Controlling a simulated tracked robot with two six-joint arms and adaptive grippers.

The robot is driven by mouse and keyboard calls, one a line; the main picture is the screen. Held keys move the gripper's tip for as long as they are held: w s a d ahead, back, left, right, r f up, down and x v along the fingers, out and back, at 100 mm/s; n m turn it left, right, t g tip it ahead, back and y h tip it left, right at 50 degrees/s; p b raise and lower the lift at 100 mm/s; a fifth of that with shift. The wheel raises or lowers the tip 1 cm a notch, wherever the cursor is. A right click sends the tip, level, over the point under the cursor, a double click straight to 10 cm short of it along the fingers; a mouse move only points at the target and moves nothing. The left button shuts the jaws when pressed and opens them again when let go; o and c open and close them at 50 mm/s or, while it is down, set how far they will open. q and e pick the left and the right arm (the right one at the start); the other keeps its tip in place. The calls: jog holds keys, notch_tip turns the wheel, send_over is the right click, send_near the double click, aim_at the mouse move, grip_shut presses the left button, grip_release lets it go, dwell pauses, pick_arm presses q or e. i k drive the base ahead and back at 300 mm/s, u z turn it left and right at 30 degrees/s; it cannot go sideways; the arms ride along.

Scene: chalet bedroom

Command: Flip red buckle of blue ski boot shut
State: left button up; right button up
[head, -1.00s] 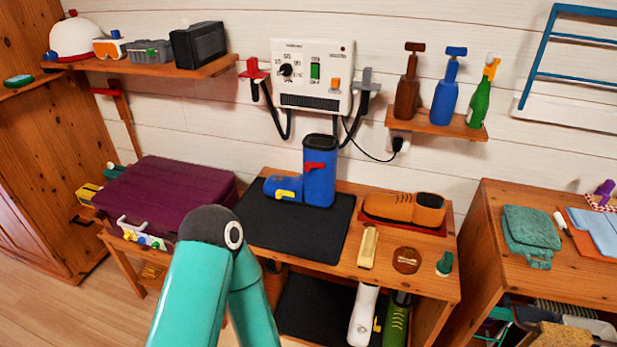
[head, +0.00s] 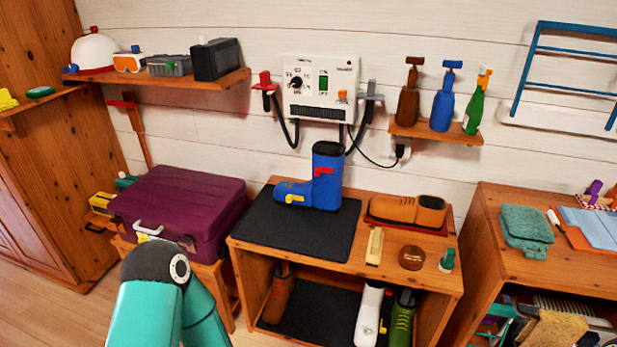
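The blue ski boot (head: 326,188) stands upright on the black mat (head: 280,226) on the wooden bench, its toe pointing left. Its red buckle (head: 323,171) is on the upper shaft and sticks out sideways; I cannot tell how far it is open. A yellow buckle (head: 294,197) sits lower, near the toe. A teal arm link of mine comes in at the bottom left, well apart from the boot. Neither gripper is in view.
A brown-orange shoe (head: 408,209) in a red tray, a brush (head: 375,246), a round brown tin (head: 411,257) and a small green bottle (head: 447,259) lie right of the mat. A purple case (head: 180,207) stands to the left. A control box (head: 320,88) with hoses hangs behind the boot.

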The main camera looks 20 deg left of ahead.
aim_at(317, 170)
jog(key=u, duration=0.15)
jog(key=i, duration=0.85)
jog(key=z, duration=0.65)
